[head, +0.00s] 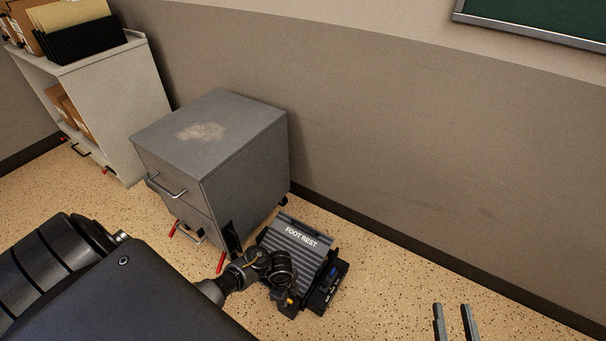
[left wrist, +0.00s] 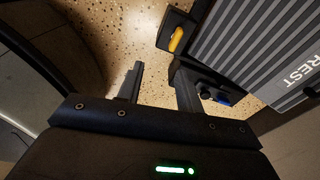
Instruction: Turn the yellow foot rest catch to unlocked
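The grey ribbed foot rest (head: 291,241) stands on the floor right of the grey cabinet, its lettering uppermost. Its yellow catch (head: 290,301) shows at the near corner. In the left wrist view the catch (left wrist: 176,40) is a rounded yellow lever on a dark block beside the ribbed plate (left wrist: 235,45). My left gripper (left wrist: 158,80) is open and empty, its fingers apart, and the catch lies just beyond the tips. In the head view my left wrist covers part of the foot rest's near side. My right gripper (head: 455,322) is open and empty above the floor.
The grey cabinet (head: 212,135) with drawer handles stands close to the left of the foot rest. A dark side unit with blue parts (head: 333,273) is along the foot rest's right side. A white shelf (head: 120,95) is at the far left. Floor on the right (head: 400,285) is clear.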

